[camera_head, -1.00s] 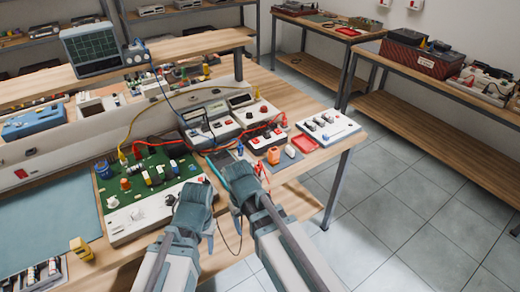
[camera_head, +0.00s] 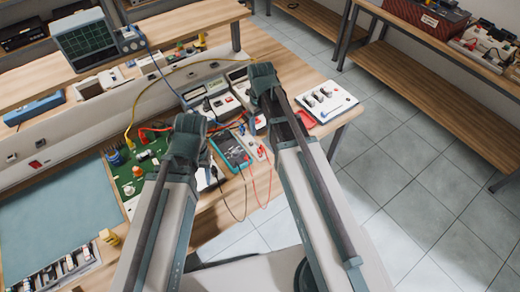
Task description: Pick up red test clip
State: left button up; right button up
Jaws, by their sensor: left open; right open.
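A red clip (camera_head: 142,135) on a red lead shows at the back edge of the green circuit board (camera_head: 126,178), left of my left gripper (camera_head: 188,128). It is small, and I cannot tell if it is the red test clip. Another red lead (camera_head: 264,157) comes from the teal multimeter (camera_head: 232,150) area and hangs over the table's front edge. My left gripper is open over the right part of the board, hiding some of it. My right gripper (camera_head: 262,75) is open above the instruments at the back right. Neither visibly holds anything.
Grey instruments (camera_head: 207,92) stand along the back, beside a white panel with black knobs (camera_head: 326,101) and a red tray (camera_head: 306,119). A yellow cable (camera_head: 140,100) arches over the low shelf. The blue-grey mat (camera_head: 55,225) at left is mostly clear.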

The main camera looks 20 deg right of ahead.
aim_at(260, 148)
pick_arm(q)
notch_tip(260, 148, down, 8)
jog(key=b, duration=0.7)
jog(key=shift+f+b, duration=0.15)
jog(key=shift+b, duration=0.25)
pick_arm(e)
notch_tip(260, 148, down, 8)
jog(key=shift+f, duration=0.2)
pick_arm(q)
jog(key=shift+f, duration=0.1)
pick_arm(e)
jog(key=shift+f, duration=0.1)
pick_arm(q)
notch_tip(260, 148, down, 5)
jog(key=b, duration=0.5)
jog(key=shift+f, duration=0.1)
pick_arm(e)
notch_tip(260, 148, down, 5)
jog(key=shift+s+a+f, duration=0.1)
jog(key=shift+a, duration=0.05)
grip_shut()
